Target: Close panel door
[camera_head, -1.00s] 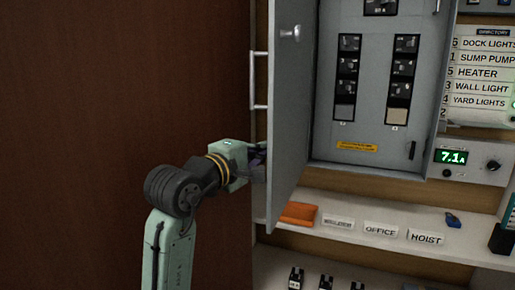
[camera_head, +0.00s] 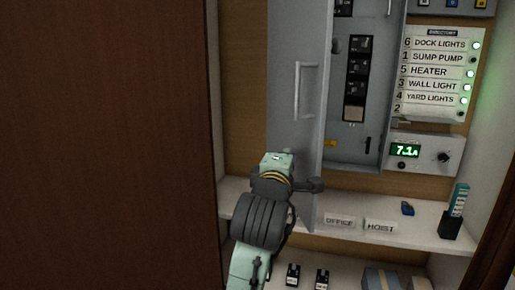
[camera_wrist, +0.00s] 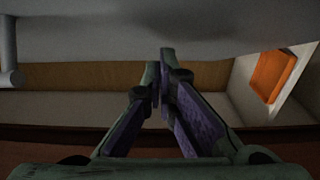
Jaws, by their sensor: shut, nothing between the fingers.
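The grey panel door (camera_head: 285,100) stands part open. Its outer face with the bar handle (camera_head: 305,92) is toward me, and its free edge is at the right. It hides the left part of the grey panel box (camera_head: 385,100); the right column of switches still shows. My gripper is at the door's lower outer face, largely hidden by my own wrist in the head view. In the wrist view, my gripper (camera_wrist: 161,75) is shut and empty, its fingertips close to the grey door surface (camera_wrist: 110,30); I cannot tell if they touch.
A white shelf (camera_head: 420,235) with OFFICE and HOIST labels runs below the box. An orange object (camera_wrist: 272,76) shows in the wrist view. A current meter (camera_head: 425,153) and directory (camera_head: 435,75) are at the right. A brown wall (camera_head: 100,140) fills the left.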

